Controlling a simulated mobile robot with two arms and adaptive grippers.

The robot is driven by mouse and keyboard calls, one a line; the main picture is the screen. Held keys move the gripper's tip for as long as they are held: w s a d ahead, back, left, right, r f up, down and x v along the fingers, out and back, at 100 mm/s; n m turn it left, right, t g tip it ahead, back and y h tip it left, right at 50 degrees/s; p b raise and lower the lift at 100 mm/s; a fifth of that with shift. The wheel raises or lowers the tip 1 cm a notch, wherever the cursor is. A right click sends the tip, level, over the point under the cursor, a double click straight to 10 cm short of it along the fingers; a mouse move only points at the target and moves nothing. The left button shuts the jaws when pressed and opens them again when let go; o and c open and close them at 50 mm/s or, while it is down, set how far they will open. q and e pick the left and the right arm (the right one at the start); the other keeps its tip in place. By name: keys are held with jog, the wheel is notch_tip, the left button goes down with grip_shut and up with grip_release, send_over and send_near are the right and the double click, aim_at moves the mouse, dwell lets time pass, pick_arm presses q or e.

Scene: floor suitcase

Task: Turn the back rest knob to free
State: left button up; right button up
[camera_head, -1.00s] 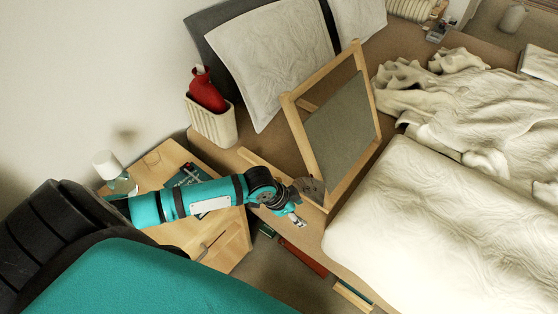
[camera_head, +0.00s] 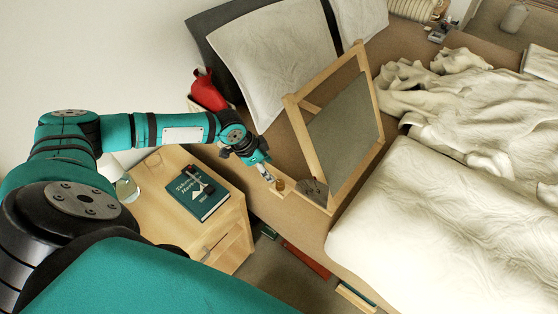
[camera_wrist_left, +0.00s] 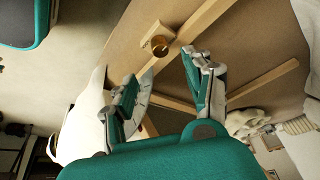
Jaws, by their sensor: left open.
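The back rest (camera_head: 345,130) is a light wooden frame with a grey panel, standing tilted on the bed. A small round brown knob (camera_head: 280,185) sits on the wooden rail at its lower left; it shows brass-brown in the left wrist view (camera_wrist_left: 159,45), on a wooden block. My left gripper (camera_head: 267,178) is open and empty just left of the knob. In the wrist view the knob lies beyond the spread fingertips (camera_wrist_left: 165,72), apart from them. My right gripper is not in view.
A nightstand (camera_head: 222,235) with a green book (camera_head: 198,194) and a glass is below my left arm. A red bottle (camera_head: 208,92) stands behind the arm. White bedding (camera_head: 430,220) fills the right side. A grey pillow leans at the back.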

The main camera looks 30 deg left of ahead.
aim_at(279, 183)
pick_arm(q)
jog(key=x, duration=1)
jog(key=shift+a+b, duration=0.1)
jog(key=shift+b, duration=0.25)
jog(key=shift+w+f, duration=0.2)
jog(key=shift+f, duration=0.3)
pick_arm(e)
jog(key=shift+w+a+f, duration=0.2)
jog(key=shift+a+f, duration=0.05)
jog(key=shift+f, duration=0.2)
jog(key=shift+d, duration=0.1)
